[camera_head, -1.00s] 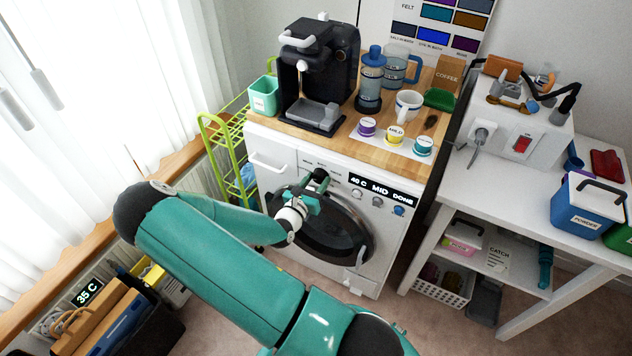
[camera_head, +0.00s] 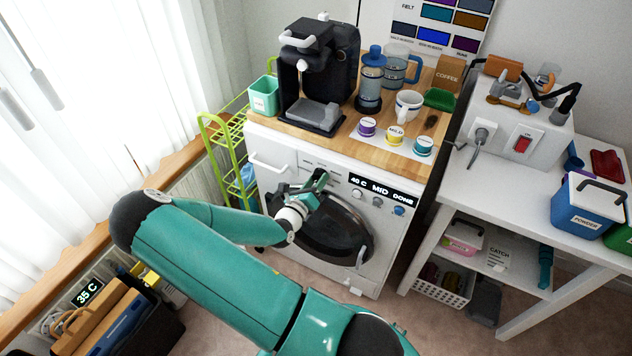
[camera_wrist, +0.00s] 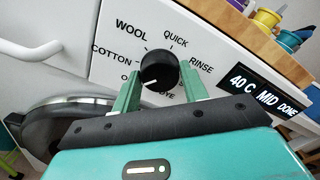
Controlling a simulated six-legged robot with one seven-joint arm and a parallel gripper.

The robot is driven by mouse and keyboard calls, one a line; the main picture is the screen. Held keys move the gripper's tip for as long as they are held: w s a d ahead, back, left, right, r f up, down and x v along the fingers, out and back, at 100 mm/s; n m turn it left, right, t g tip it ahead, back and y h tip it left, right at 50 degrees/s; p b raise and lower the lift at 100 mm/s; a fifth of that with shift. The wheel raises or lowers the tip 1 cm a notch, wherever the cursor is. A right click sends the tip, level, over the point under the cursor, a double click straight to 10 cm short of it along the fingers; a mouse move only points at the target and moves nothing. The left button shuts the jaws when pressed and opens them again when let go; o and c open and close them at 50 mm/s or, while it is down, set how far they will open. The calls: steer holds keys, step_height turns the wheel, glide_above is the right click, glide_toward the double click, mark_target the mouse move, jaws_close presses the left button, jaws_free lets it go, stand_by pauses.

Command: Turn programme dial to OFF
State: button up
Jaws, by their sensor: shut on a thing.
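The programme dial (camera_wrist: 158,68) is a round black knob on the white washing machine's (camera_head: 275,158) front panel. In the wrist view, WOOL, QUICK, RINSE and COTTON show around it. The dial's white pointer mark points down and slightly left. My gripper (camera_wrist: 160,84) is shut on the dial, one green finger on each side. In the head view, my gripper (camera_head: 316,184) is at the panel and mostly hides the dial.
The panel display (camera_head: 381,191) reads 40 C MID DONE. The round door (camera_head: 340,232) lies below the dial, and a white drawer handle (camera_head: 268,162) is to its left. A wooden worktop (camera_head: 345,138) with a coffee machine (camera_head: 315,75) and small pots is above.

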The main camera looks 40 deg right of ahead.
steer(key=shift+a+f, duration=0.1)
steer(key=o, duration=1)
steer(key=v, duration=1.3)
steer(key=shift+s+a, duration=0.15)
steer(key=shift+a, duration=0.2)
